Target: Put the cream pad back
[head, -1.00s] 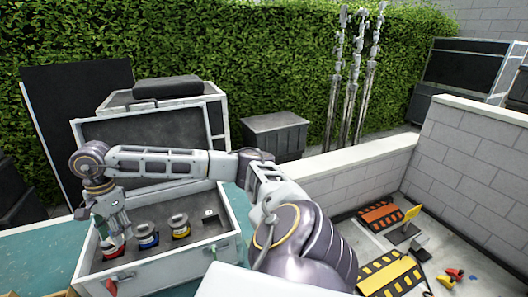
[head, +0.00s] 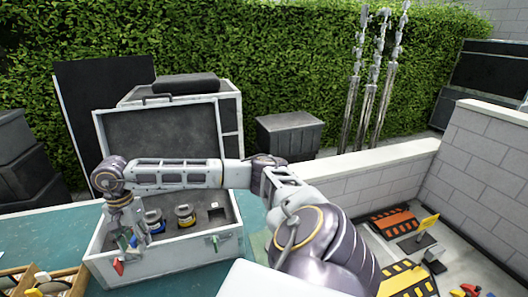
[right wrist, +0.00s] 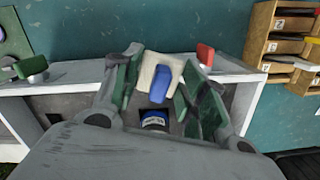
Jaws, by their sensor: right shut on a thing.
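The cream pad (right wrist: 150,68) shows in the right wrist view as a pale squarish piece between the green-lined fingers of my right gripper (right wrist: 160,78). A blue piece (right wrist: 159,84) lies against it; I cannot tell if the two are joined. My right gripper (head: 132,240) hangs over the front left part of the open grey case (head: 185,251) in the head view, and hides what lies beneath it. Below the fingers in the right wrist view is a labelled blue canister (right wrist: 153,120). My left gripper is not in view.
A blue canister (head: 154,221) and a yellow one (head: 185,215) stand in the case's dark insert. The case has a red latch (head: 118,267) and a green one (head: 215,241). A wooden compartment tray (head: 62,283) is at left. The teal top (head: 40,235) behind it is clear.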

